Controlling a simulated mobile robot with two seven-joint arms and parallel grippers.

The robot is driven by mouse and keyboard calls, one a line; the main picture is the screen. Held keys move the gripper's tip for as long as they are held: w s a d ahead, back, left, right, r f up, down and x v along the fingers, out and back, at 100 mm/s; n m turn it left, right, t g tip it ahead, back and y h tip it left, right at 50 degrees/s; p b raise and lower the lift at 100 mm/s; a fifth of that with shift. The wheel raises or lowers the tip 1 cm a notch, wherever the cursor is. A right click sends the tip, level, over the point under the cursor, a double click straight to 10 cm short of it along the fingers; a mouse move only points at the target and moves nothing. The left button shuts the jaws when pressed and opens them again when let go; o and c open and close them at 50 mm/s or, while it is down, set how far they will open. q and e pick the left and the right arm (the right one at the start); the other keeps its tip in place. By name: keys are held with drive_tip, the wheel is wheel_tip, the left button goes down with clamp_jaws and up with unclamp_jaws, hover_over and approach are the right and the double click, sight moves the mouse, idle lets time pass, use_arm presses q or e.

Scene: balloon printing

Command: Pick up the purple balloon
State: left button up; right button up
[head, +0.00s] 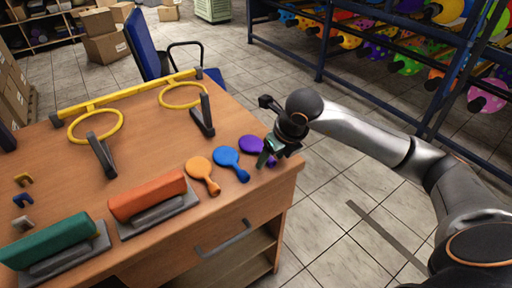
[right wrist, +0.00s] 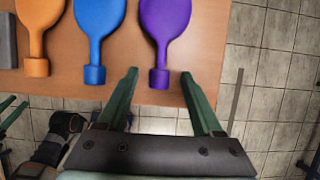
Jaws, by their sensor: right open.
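The purple balloon (head: 250,144) lies flat on the wooden table near its right edge, at the right end of a row with a blue balloon (head: 228,160) and an orange balloon (head: 201,169). In the right wrist view the purple balloon (right wrist: 166,27) has its neck pointing toward my right gripper. My right gripper (head: 266,158) is over the table edge beside the purple balloon. My left gripper is not clearly visible.
An orange printing block (head: 147,195) and a green one (head: 48,240) stand on the table's front left. Yellow rings (head: 183,95) are fixed along the back. A blue chair (head: 143,45) stands behind the table. A rack of colourful rolls (head: 400,45) is at the back right.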

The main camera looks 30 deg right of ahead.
clamp_jaws()
idle(0.3)
drive_tip(key=shift+r, duration=0.1)
